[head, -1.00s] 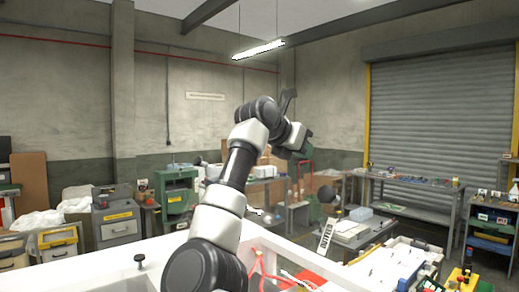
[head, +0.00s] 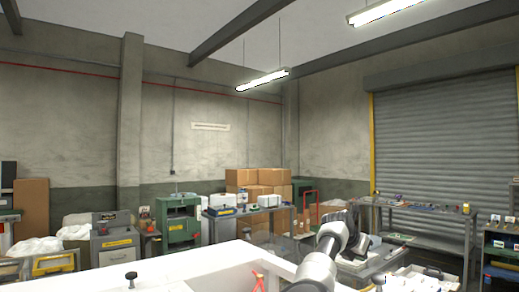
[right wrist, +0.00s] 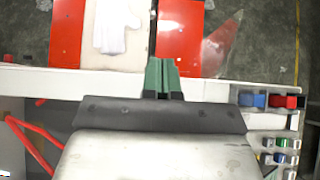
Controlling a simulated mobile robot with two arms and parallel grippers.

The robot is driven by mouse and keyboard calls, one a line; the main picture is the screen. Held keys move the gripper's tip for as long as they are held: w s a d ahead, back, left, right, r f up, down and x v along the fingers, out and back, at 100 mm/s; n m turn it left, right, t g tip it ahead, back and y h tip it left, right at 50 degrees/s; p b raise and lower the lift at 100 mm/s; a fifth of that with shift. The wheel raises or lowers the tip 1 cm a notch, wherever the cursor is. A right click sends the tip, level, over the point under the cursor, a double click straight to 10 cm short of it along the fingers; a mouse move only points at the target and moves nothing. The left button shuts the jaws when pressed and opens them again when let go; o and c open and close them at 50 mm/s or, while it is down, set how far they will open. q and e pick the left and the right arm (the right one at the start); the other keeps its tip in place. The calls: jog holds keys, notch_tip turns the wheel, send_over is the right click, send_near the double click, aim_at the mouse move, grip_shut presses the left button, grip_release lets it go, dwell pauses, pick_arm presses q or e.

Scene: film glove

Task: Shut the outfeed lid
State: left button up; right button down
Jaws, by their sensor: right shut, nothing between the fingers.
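I cannot make out the outfeed lid for certain in either current view, and the OUTFEED sign is not visible now. In the right wrist view a clear, slanted pane (right wrist: 222,44) lies beyond a white rim, overlapping a red panel; I cannot tell whether it is the lid. My right gripper (right wrist: 160,64) is shut and empty, its green fingers over the white rim, pointing at the gap between two red panels. My left gripper is not in view.
A black knob (head: 131,277) stands on the white top. A white glove (right wrist: 112,30) lies on a pale plate between red areas. Red tubing (right wrist: 35,145) is at left, small bins (right wrist: 268,101) at right. Benches and cardboard boxes (head: 258,180) stand behind.

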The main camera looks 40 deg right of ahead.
aim_at(358, 265)
jog(key=f+b, duration=0.1)
jog(key=f, duration=0.1)
jog(key=d+f, duration=0.1)
jog(key=f, duration=0.2)
jog(key=shift+f+b, duration=0.15)
jog(key=shift+b, duration=0.25)
